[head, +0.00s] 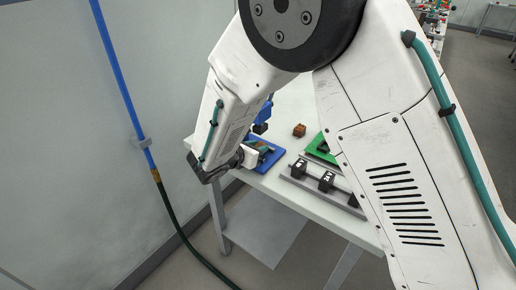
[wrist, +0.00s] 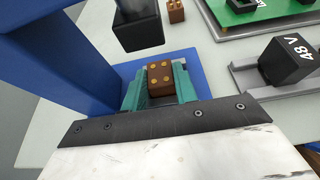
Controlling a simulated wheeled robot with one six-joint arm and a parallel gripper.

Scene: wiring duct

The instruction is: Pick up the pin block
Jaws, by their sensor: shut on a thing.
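A brown pin block (wrist: 160,78) with gold round pins on top sits between the teal fingers of my gripper (wrist: 160,90) in the wrist view. My gripper is shut on it. They are over the base plate of a blue stand (wrist: 207,60), under a black block (wrist: 138,30) on the stand; I cannot tell whether the pin block touches the plate. In the head view my gripper (head: 262,148) is at the blue stand (head: 272,159), and my arm hides much of it.
A similar brown block (head: 299,130) stands on the white table (head: 283,105) behind the stand; it also shows in the wrist view (wrist: 176,11). A green board (head: 321,149) and a grey rail with black modules (head: 327,181) lie to the right. The stand's blue column (wrist: 65,50) is close at left.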

